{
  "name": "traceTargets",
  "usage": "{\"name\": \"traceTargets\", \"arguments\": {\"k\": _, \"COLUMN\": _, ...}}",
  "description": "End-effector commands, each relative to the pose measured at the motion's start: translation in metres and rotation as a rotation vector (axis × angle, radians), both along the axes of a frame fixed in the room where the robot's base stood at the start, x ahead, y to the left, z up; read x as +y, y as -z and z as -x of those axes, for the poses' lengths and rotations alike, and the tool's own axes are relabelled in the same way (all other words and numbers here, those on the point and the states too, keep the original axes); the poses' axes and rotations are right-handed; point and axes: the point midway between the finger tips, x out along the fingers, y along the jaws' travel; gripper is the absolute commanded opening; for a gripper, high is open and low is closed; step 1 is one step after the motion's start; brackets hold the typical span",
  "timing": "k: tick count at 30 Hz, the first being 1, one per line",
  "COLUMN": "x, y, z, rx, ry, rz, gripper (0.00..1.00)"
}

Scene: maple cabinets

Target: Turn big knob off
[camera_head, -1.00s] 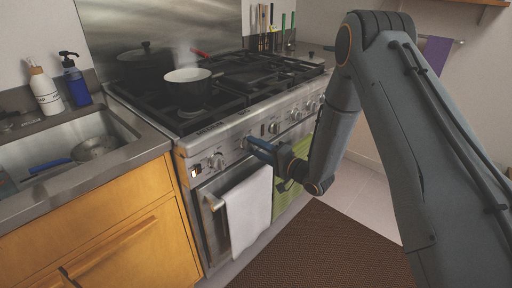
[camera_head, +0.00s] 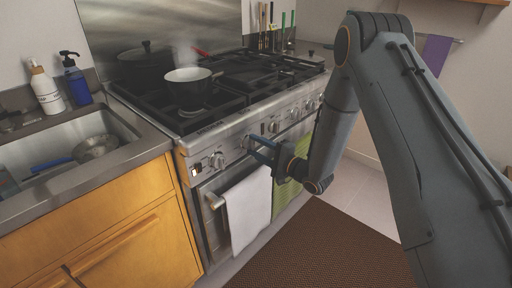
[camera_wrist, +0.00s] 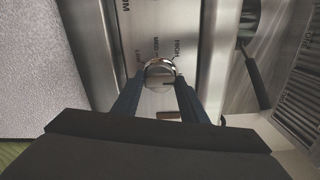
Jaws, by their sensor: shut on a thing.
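The stove (camera_head: 228,143) has a row of knobs along its front panel. In the wrist view a round metal knob (camera_wrist: 160,73) sits on the panel beside the printed words HIGH, MED and LOW. My gripper (camera_wrist: 161,82) has one dark blue finger on each side of this knob and is shut on it. In the head view my gripper (camera_head: 252,147) reaches the panel just right of the leftmost front knob (camera_head: 217,161). The gripped knob is mostly hidden there by the fingers.
A steaming pot (camera_head: 189,88) stands on the front left burner. A white towel (camera_head: 249,208) hangs from the oven handle (camera_head: 215,201) below my gripper, with a green towel (camera_head: 291,180) to its right. The floor before the stove has a brown mat (camera_head: 320,250).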

Motion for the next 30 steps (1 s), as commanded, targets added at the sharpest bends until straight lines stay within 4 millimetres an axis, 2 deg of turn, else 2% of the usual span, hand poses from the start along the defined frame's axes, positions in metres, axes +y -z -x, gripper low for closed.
{"name": "traceTargets", "arguments": {"k": 6, "x": 0.000, "y": 0.001, "z": 0.000, "rx": 0.001, "ry": 0.001, "rz": 0.001, "gripper": 0.17}}
{"name": "traceTargets", "arguments": {"k": 7, "x": 0.000, "y": 0.001, "z": 0.000, "rx": 0.001, "ry": 0.001, "rz": 0.001, "gripper": 0.44}}
{"name": "traceTargets", "arguments": {"k": 9, "x": 0.000, "y": 0.001, "z": 0.000, "rx": 0.001, "ry": 0.001, "rz": 0.001, "gripper": 0.56}}
{"name": "traceTargets", "arguments": {"k": 20, "x": -0.003, "y": 0.000, "z": 0.002, "rx": 0.000, "ry": 0.001, "rz": 0.002, "gripper": 0.57}}
{"name": "traceTargets", "arguments": {"k": 30, "x": -0.044, "y": 0.001, "z": 0.032, "rx": 0.002, "ry": 0.004, "rz": 0.001, "gripper": 0.57}}
